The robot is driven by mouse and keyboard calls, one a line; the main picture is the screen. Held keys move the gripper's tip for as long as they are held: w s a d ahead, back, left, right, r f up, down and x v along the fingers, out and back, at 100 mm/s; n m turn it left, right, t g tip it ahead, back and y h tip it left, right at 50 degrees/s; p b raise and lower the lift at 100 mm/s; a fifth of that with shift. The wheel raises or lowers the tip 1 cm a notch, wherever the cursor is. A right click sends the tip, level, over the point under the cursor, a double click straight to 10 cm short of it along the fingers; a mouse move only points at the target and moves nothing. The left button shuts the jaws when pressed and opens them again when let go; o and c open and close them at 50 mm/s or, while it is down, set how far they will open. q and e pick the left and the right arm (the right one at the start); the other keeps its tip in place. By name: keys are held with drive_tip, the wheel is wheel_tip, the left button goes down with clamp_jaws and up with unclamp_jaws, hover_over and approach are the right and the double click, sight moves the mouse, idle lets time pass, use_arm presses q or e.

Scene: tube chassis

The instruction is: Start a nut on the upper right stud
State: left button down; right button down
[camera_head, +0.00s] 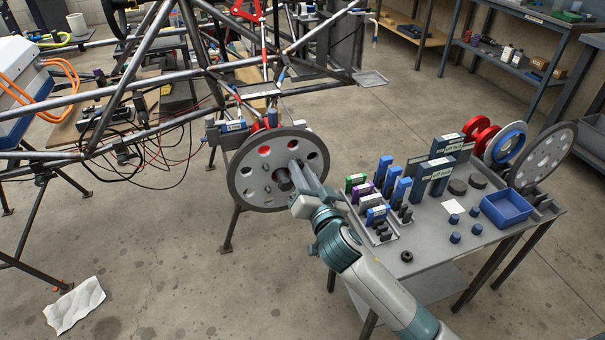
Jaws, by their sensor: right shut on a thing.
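A grey wheel disc (246,178) with a dark rim and several round holes stands upright on the chassis corner. Red shows through some of its holes. My right gripper (291,173) reaches in from the lower right, its fingers at the right part of the disc's face, near the hub. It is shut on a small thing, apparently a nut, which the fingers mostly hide. The upper right stud and any contact with it cannot be made out. A dark nut (407,256) lies on the front of the grey table. My left gripper is out of view.
The grey table (430,236) at right holds labelled boxes, a blue bin (507,208), several dark blue caps, red and blue discs and a second wheel disc (545,157). The tube chassis (150,95) with loose wires fills the left. White paper (75,305) lies on the floor.

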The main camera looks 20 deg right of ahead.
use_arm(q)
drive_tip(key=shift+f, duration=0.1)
use_arm(e)
drive_tip(key=shift+w, duration=0.8)
drive_tip(key=c, duration=1.5)
unclamp_jaws()
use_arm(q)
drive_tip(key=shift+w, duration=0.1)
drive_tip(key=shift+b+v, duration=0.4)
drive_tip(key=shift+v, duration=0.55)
use_arm(e)
drive_tip(key=s, duration=1.7)
drive_tip(key=shift+s+d, duration=0.25)
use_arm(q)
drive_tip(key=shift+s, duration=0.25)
